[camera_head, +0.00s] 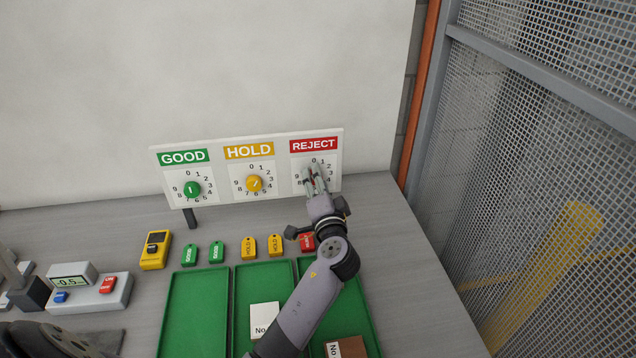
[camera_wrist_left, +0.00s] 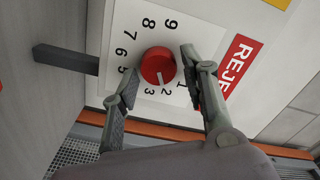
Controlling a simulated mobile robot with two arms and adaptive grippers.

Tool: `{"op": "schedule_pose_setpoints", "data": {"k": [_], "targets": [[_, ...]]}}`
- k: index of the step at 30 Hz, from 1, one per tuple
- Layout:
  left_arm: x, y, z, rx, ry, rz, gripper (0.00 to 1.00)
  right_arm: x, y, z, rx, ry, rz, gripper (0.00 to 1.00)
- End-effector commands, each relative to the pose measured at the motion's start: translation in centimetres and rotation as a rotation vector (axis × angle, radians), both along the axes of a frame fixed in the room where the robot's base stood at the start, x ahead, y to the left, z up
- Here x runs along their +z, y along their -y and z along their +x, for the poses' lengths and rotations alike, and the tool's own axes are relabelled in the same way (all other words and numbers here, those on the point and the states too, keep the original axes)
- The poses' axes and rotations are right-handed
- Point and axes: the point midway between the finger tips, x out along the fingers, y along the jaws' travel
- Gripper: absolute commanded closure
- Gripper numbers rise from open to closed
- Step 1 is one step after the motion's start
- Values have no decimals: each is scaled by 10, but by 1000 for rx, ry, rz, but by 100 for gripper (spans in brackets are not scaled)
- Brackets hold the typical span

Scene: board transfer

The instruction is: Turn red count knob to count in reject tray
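The red count knob (camera_wrist_left: 158,66) sits on the dial under the red REJECT label (camera_head: 314,145). In the left wrist view its white mark points at about the 2. My left gripper (camera_head: 314,172) is at this dial, its two fingers (camera_wrist_left: 157,70) on either side of the knob. Narrow gaps show between the fingers and the knob, so it is open around it. In the head view the fingers mostly hide the knob. The rightmost green tray (camera_head: 366,309), partly behind my left arm, holds a brown piece with a white "No" label (camera_head: 333,349). My right gripper is out of view.
The board (camera_head: 214,174) also has a green knob (camera_head: 192,189) and a yellow knob (camera_head: 254,184). A white card (camera_head: 265,317) lies in the middle tray. Tags and a yellow meter (camera_head: 155,250) lie behind the trays. A mesh fence (camera_head: 540,120) stands at right.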

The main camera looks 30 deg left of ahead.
Motion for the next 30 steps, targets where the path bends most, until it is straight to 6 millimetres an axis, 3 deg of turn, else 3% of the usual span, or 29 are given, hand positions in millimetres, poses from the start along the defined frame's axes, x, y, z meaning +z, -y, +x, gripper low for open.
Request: {"op": "schedule_pose_setpoints", "data": {"k": [14,30], "targets": [[-1,4,-5,1,-2,-2,50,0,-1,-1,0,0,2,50],[-2,63,-84,1,-4,-3,50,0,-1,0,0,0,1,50]]}}
